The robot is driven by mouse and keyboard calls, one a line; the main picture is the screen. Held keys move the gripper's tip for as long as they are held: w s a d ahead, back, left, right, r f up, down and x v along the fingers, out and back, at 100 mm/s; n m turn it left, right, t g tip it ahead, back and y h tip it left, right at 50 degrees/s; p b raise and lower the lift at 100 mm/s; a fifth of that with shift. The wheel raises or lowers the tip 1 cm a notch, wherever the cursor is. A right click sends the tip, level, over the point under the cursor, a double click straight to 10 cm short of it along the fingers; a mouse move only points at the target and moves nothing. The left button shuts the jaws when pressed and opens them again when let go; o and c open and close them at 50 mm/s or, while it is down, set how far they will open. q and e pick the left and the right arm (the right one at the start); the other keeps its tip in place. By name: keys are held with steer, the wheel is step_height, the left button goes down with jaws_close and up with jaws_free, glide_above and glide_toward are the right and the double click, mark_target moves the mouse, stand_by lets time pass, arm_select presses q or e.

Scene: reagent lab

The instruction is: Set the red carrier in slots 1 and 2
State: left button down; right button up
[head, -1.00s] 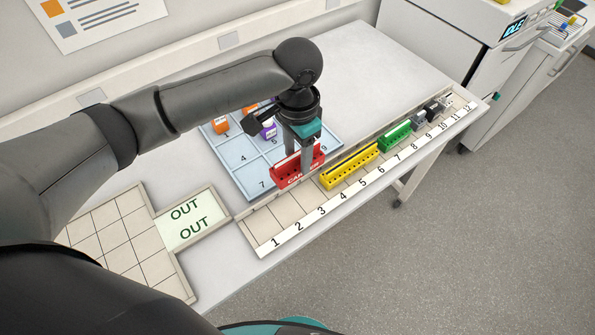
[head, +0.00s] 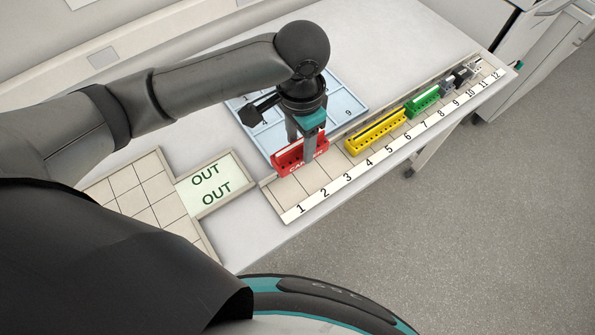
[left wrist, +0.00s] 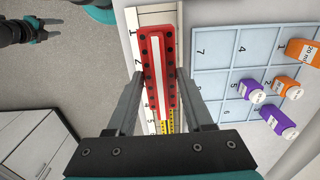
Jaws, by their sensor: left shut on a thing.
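The red carrier (head: 287,160) is held by my left gripper (head: 303,147), whose fingers are shut across its middle. It hangs level along the back side of the numbered rack (head: 288,198), over the low-numbered end. In the left wrist view the red carrier (left wrist: 153,45) lies lengthwise between the fingers (left wrist: 157,95), beside the labels 1 and 2. Bare tiles show at slots 1 to 3. The exact gap under the carrier cannot be told. My right gripper (left wrist: 50,30) shows at the upper left of the wrist view, apparently open and empty, away from the rack.
A yellow carrier (head: 375,134) stands in the rack around slots 4 to 6, a green one (head: 422,101) beyond it. A blue numbered tray (head: 350,103) lies behind, with orange bottles (left wrist: 286,86) and purple bottles (left wrist: 277,122). The OUT tray (head: 213,192) lies left.

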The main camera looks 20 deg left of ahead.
arm_select(q)
steer(key=shift+f+b, duration=0.7)
steer(key=shift+f, duration=5.75)
arm_select(e)
steer(key=shift+a+f, duration=0.1)
steer(key=shift+f, duration=0.7)
arm_select(q)
steer(key=shift+f, duration=0.15)
steer(key=c, duration=0.7)
jaws_free()
steer(key=o, duration=0.4)
arm_select(e)
steer(key=shift+d, duration=0.3)
arm_select(q)
step_height(320, 180, up, 12)
steer(key=shift+r+p, duration=0.2)
steer(key=shift+p, duration=0.6)
arm_select(e)
steer(key=shift+r, duration=0.8)
